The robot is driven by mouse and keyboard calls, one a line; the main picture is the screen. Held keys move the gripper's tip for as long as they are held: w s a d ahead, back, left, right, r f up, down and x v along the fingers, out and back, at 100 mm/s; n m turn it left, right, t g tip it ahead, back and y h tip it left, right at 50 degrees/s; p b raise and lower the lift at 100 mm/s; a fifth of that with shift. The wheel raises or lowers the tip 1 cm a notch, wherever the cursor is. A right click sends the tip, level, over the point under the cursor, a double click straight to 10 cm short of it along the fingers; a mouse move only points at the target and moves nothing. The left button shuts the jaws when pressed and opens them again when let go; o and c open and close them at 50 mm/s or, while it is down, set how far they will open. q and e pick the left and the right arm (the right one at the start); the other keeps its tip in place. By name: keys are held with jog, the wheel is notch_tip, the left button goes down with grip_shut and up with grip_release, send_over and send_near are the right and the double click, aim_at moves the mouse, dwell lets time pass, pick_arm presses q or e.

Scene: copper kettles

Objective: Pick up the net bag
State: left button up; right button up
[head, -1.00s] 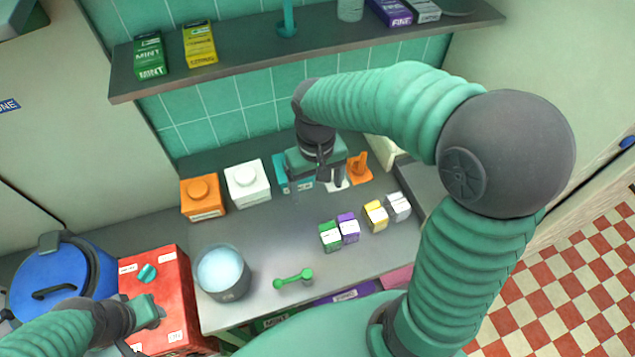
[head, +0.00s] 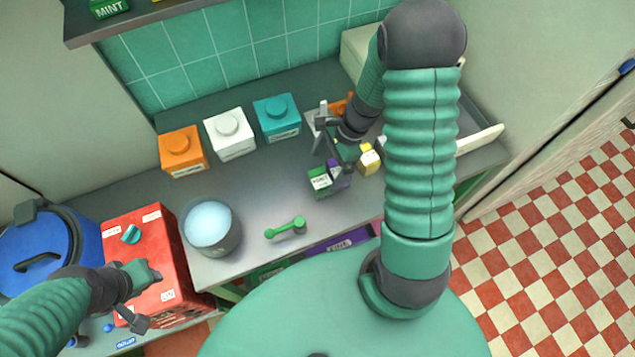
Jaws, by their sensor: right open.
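I cannot make out a net bag for certain. A pale item (head: 309,122) lies at the back of the grey counter, partly behind my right gripper. My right gripper (head: 320,128) is open and empty, above the counter to the right of the teal canister (head: 277,118). An orange item (head: 341,106) shows just behind it, partly hidden by my arm. My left gripper (head: 147,296) is over the red box (head: 150,245) at the left; whether its fingers are open is unclear.
Orange (head: 182,152) and white (head: 231,134) canisters stand along the back. Small green (head: 320,183), purple (head: 340,174) and yellow (head: 369,158) boxes stand near my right gripper. A green scoop (head: 286,228) and a grey pot (head: 225,240) are in front. A blue lidded pot (head: 50,250) is at left.

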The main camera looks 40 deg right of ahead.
aim_at(322, 177)
jog(key=shift+a+f, duration=0.15)
jog(key=shift+f, duration=0.35)
jog(key=x, duration=0.4)
jog(key=shift+s+f, duration=0.25)
jog(key=shift+f, duration=0.35)
jog(key=shift+w+a, duration=0.15)
jog(key=shift+a, duration=0.25)
jog(key=c, duration=1.7)
